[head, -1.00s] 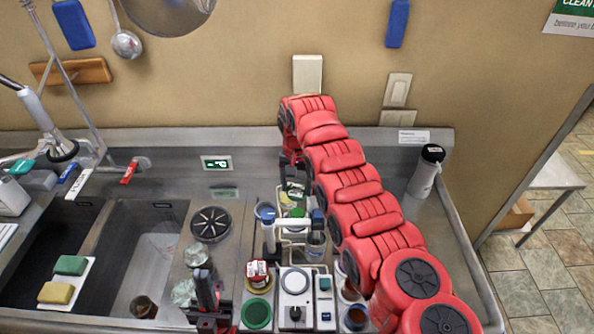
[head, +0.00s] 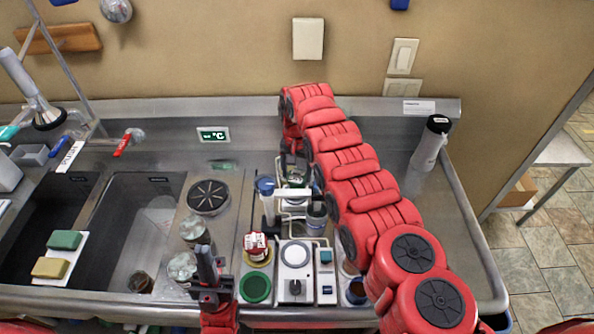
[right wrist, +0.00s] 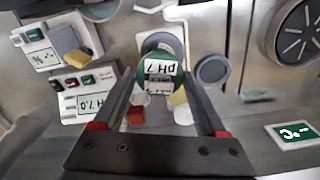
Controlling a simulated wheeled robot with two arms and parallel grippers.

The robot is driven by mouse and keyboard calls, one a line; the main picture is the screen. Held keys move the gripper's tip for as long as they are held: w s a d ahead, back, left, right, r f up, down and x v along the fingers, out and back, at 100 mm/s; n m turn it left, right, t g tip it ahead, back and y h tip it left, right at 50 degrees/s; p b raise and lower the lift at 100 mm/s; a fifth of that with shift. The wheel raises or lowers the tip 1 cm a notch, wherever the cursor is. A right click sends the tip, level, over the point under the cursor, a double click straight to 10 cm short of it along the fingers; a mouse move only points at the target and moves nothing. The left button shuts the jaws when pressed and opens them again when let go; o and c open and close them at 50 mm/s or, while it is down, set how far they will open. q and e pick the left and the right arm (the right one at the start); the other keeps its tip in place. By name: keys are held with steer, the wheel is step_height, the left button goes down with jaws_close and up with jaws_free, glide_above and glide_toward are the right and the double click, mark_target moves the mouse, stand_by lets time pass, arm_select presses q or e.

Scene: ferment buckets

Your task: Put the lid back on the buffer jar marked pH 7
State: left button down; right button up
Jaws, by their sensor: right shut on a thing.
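My right gripper (right wrist: 158,80) is shut on a green round lid (right wrist: 153,60) with a white label reading pH 7. In the right wrist view, a grey round rim (right wrist: 161,40) shows just beyond the lid, partly covered by it. I cannot tell whether this is the jar or whether the lid touches it. In the head view my right gripper (head: 291,162) is over the back of the equipment cluster, and the lid is hard to make out there. My left gripper (head: 208,270) is upright at the front, left of the cluster; its opening is unclear.
A grey disc (right wrist: 212,70) lies right of the lid. A white-dialled device (head: 294,258), a green disc (head: 256,287) and a labelled jar (head: 256,246) crowd the front.

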steer(key=shift+s+p, duration=0.1)
steer(key=shift+p, duration=0.5)
stand_by(0.6)
steer(key=shift+f+b, duration=0.25)
steer(key=shift+b, duration=0.35)
stand_by(1.5)
stand_by(0.4)
steer(key=o, duration=1.2)
steer(key=shift+o, duration=0.2)
steer(key=shift+r, duration=0.1)
steer(key=shift+r+p, duration=0.6)
steer(key=shift+r, duration=2.8)
